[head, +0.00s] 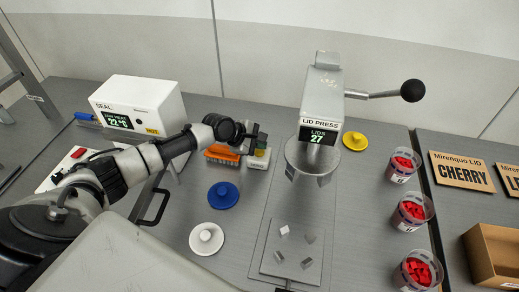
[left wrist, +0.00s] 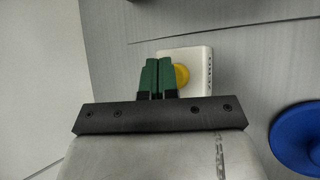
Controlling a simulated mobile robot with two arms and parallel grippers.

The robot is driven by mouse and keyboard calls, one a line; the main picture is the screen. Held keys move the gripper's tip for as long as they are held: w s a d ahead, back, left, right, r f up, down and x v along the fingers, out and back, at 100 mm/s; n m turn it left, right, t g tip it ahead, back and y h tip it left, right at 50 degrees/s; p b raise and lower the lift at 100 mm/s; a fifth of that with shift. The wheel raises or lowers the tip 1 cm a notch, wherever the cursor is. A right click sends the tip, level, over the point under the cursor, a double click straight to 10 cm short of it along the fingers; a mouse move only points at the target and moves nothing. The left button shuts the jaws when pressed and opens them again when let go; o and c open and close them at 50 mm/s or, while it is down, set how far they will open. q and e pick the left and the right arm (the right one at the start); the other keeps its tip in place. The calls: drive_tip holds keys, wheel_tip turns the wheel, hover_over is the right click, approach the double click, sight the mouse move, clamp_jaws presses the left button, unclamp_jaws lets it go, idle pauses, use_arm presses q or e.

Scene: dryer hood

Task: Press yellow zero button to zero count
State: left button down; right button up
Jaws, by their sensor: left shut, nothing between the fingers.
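The yellow zero button (head: 260,152) sits on a small white box (head: 258,163) on the bench. In the left wrist view the round yellow button (left wrist: 182,75) is partly hidden behind my finger, on the white box (left wrist: 202,60). My left gripper (head: 262,140) is over the box, very close to the button. Its green fingers (left wrist: 157,75) are together and empty, a little left of the button's middle in the wrist view. I cannot tell whether they touch it. The lid press (head: 322,95) display reads LIDS 27. My right gripper is not in view.
An orange brush-like block (head: 220,154) lies just left of the box. Blue (head: 223,195), white (head: 206,239) and yellow (head: 355,140) lids lie around. The sealer (head: 140,105) stands back left, marked HOT. Tubs of red pieces (head: 412,211) stand at right.

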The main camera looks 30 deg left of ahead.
sight(259, 151)
use_arm(q)
drive_tip(key=shift+f+b, duration=0.35)
drive_tip(key=shift+f, duration=0.5)
idle(0.8)
idle(0.4)
drive_tip(key=shift+r+p, duration=1.25)
drive_tip(key=shift+p, duration=0.15)
drive_tip(key=shift+r, duration=0.1)
wheel_tip(259, 151, up, 5)
drive_tip(key=p, duration=0.5)
drive_tip(key=shift+p, duration=0.4)
